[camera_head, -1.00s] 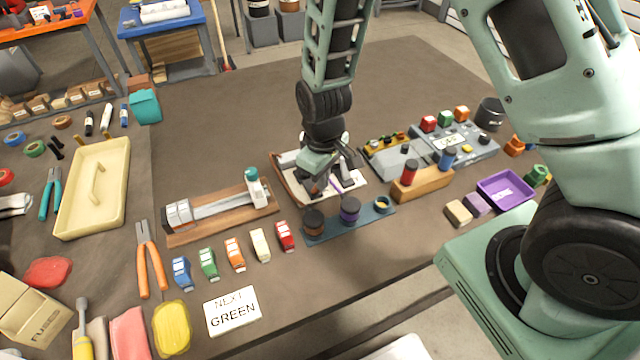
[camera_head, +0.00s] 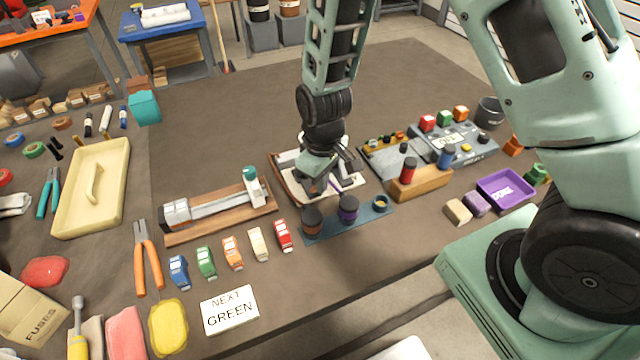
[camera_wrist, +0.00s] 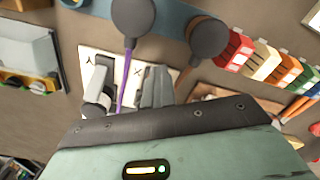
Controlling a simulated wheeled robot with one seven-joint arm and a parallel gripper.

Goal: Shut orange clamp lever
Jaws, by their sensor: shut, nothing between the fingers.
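My gripper (camera_head: 322,188) is shut and low over a white board in a wooden tray (camera_head: 287,190) in the middle of the table. In the wrist view my gripper's grey fingers (camera_wrist: 156,88) are together, beside an X mark on the white board (camera_wrist: 139,62). Whether the fingers touch anything is unclear.
A blue rack (camera_head: 327,229) with dark knobs stands close in front of the board. A wooden fixture (camera_head: 222,213) lies to the left and a wooden block with red and blue pegs (camera_head: 420,184) to the right. Table behind the board is clear.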

